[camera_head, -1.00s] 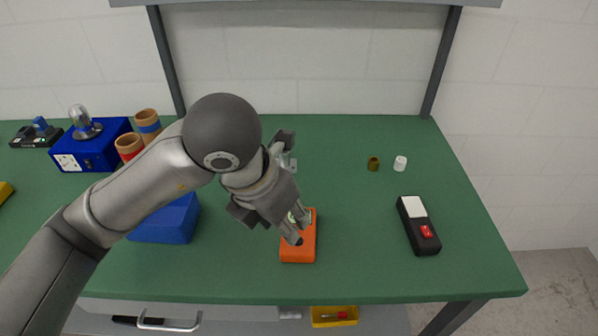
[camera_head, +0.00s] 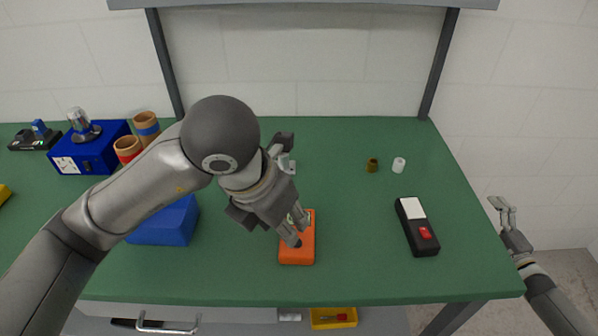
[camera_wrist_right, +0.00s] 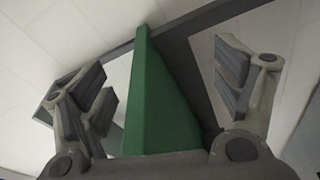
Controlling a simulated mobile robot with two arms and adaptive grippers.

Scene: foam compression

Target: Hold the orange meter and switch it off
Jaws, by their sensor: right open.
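The orange meter (camera_head: 299,252) lies on the green table near its front edge. My left gripper (camera_head: 297,229) is over the meter from the upper left, its fingers covering part of the meter's upper face. Whether those fingers touch or clasp it is hidden, and I cannot tell how far apart they are. My right gripper (camera_head: 502,207) is open and empty off the table's right edge, well away from the meter. In the right wrist view its two fingers (camera_wrist_right: 168,85) stand wide apart, with nothing between them but the background and the green table edge.
A black device (camera_head: 424,242) with a white panel and red switch lies at the right of the green table (camera_head: 355,210). Small brown (camera_head: 372,165) and white (camera_head: 399,165) cylinders stand behind it. Blue boxes (camera_head: 165,225) and tubes are at left. A yellow tray (camera_head: 334,318) sits below.

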